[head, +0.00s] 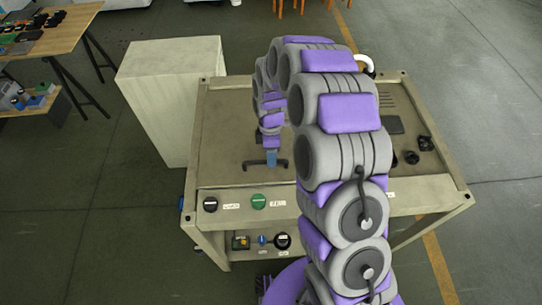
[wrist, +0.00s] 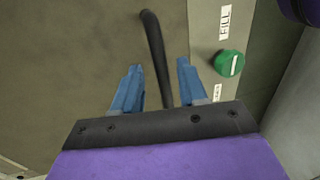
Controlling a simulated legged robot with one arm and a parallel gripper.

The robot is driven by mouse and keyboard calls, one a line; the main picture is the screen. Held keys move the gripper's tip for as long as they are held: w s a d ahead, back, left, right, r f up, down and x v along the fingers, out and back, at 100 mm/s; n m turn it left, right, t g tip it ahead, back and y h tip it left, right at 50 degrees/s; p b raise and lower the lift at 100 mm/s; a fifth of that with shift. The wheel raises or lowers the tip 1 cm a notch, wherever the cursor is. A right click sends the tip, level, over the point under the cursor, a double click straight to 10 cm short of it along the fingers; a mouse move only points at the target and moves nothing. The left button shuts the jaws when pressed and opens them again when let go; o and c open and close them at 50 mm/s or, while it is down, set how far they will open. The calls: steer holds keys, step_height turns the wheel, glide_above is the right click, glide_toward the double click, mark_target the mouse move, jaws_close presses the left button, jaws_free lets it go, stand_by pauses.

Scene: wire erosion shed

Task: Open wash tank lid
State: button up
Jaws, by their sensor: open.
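The wash tank's flat tan top, which looks like the lid (head: 225,115), lies level and appears shut in the head view; it also fills the left of the wrist view (wrist: 50,70). A dark bar handle (head: 248,164) stands on it near the front edge. In the wrist view the handle (wrist: 153,40) runs between the two blue fingers of my gripper (wrist: 158,66), with gaps on both sides. My gripper (head: 271,158) is open and over the handle's middle in the head view. My arm hides much of the top's right side.
A front panel carries a black knob (head: 210,204) and a green knob (head: 258,201), also close right of my fingers in the wrist view (wrist: 230,63). A pale cabinet (head: 170,90) stands left. Small black parts (head: 411,157) lie right. A wooden table (head: 60,38) stands far left.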

steer(key=shift+f, duration=0.45)
jaws_close()
stand_by(0.5)
